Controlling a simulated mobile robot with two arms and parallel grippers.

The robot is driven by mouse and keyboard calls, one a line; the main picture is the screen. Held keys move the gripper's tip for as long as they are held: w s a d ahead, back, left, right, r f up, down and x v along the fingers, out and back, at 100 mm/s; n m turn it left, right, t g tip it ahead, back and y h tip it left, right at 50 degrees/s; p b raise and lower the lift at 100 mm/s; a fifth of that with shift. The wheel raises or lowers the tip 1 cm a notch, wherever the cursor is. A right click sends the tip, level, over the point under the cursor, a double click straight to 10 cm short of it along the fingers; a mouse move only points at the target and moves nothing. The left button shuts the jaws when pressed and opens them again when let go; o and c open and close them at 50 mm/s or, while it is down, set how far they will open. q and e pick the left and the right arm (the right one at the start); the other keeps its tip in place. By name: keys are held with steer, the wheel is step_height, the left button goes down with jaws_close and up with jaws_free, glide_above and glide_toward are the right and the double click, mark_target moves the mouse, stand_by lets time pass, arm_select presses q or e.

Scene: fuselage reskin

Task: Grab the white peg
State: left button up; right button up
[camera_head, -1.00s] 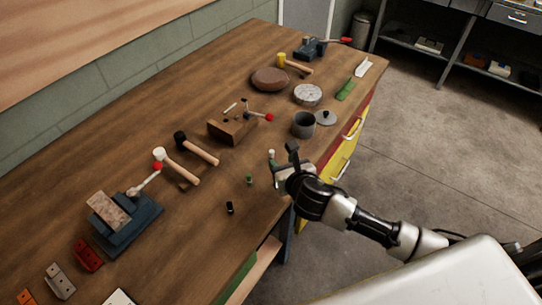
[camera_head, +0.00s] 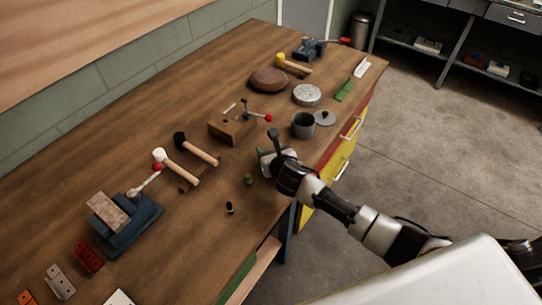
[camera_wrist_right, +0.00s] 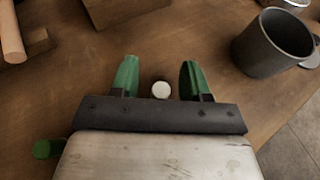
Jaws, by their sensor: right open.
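The white peg (camera_wrist_right: 160,90) shows its round white top in the right wrist view, between the two green fingers of my right gripper (camera_wrist_right: 159,66). There are gaps between the peg and both fingers. My right gripper (camera_head: 268,156) is open over the workbench in the head view, and it hides the white peg there. A green peg (camera_head: 248,180) and a black peg (camera_head: 229,208) stand nearby to the lower left. The green peg also shows at the lower left of the right wrist view (camera_wrist_right: 48,149). My left gripper is not in view.
A grey metal mug (camera_head: 304,126) stands to the right of my gripper. A wooden block (camera_head: 232,125) with small tools is behind it. Two mallets (camera_head: 180,168) lie to the left. The bench (camera_head: 190,230) is clear near its front edge.

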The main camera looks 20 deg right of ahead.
steer(key=shift+w+f, duration=0.15)
steer(key=shift+w, duration=0.1)
jaws_close()
